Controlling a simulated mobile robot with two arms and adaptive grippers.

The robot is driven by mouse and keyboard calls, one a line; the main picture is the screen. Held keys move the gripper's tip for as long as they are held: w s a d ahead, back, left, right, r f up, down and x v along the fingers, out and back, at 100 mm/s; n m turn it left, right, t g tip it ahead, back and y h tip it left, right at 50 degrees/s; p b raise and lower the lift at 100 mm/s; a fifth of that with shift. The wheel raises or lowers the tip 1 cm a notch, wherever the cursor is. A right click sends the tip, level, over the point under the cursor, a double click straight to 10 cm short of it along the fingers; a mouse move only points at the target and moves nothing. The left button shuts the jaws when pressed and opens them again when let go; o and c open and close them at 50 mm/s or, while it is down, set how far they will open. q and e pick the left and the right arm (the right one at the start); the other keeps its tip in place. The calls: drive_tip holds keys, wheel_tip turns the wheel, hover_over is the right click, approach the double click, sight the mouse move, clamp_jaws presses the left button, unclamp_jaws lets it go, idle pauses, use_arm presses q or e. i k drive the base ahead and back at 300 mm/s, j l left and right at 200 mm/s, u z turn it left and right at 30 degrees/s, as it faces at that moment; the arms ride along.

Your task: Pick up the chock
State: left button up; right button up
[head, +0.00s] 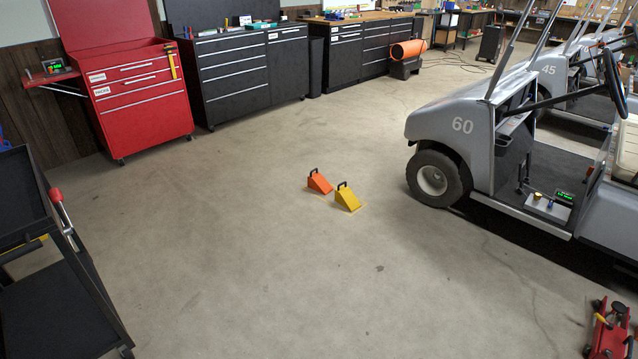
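Two wedge-shaped chocks with black handles on top sit on the concrete floor near the middle of the head view. One is an orange chock (319,183). The other is a yellow chock (348,198), just to its right and slightly nearer. They are close together, and I cannot tell whether they touch. Both stand a little left of the front wheel (434,179) of the grey cart marked 60 (458,127). Neither of my grippers is in view.
A black shelf cart (66,285) stands at the near left. A red tool chest (142,98) and black cabinets (237,79) line the back. A red floor jack (608,330) lies at the near right. The floor before the chocks is clear.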

sight(316, 181)
drive_tip(key=i+u, duration=0.25)
drive_tip(key=i, duration=3.4)
